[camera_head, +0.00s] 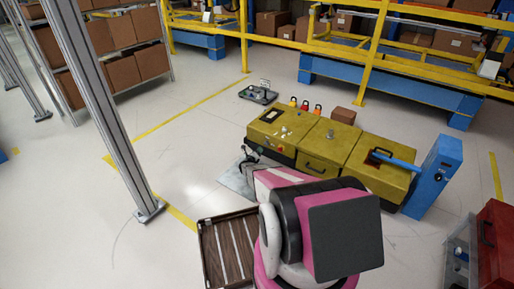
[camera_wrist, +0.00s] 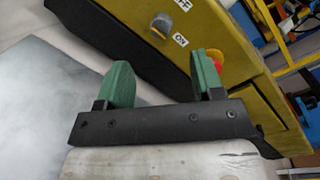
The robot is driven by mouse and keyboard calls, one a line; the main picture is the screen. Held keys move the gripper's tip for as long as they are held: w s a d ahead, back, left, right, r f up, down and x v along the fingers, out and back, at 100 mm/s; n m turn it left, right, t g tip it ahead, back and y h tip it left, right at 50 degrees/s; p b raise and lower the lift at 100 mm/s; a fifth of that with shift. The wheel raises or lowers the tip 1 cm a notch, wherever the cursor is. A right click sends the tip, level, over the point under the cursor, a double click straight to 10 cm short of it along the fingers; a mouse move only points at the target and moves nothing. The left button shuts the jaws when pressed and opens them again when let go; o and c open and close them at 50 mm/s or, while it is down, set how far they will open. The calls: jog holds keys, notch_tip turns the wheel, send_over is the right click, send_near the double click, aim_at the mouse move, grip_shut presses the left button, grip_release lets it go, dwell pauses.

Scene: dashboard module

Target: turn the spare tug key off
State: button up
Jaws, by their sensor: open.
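The yellow tug (camera_head: 318,130) stands in the middle of the floor. Its yellow panel (camera_wrist: 225,25) fills the upper part of the wrist view. A grey key switch (camera_wrist: 160,25) sits on it beside an ON label (camera_wrist: 180,40) and a partly cut-off label above that appears to read OFF. I cannot tell which label the key points to. My gripper (camera_wrist: 163,68) is open, with its green fingers apart and nothing between them. The key lies beyond the fingertips, between them across the picture. A red button (camera_wrist: 217,58) is partly hidden behind the right finger.
A blue post (camera_head: 436,175) stands at the tug's right end. A brown slatted tray (camera_head: 208,255) lies in front. A red toolbox (camera_head: 497,240) is at the right edge. A grey upright (camera_head: 108,115) stands at left. Open floor lies left of the tug.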

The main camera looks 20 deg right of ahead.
aim_at(265, 145)
jog(key=w+d, duration=0.2)
jog(key=w+d+f+m+h, duration=0.1)
jog(key=w+d, duration=0.2)
jog(key=w+d+f+m, duration=0.1)
jog(key=w+d, duration=0.1)
jog(key=d, duration=0.1)
jog(key=shift+w+d+g+h, duration=0.2)
jog(key=shift+g+h, duration=0.1)
jog(key=shift+g, duration=0.1)
jog(key=shift+s, duration=0.1)
jog(key=c, duration=0.9)
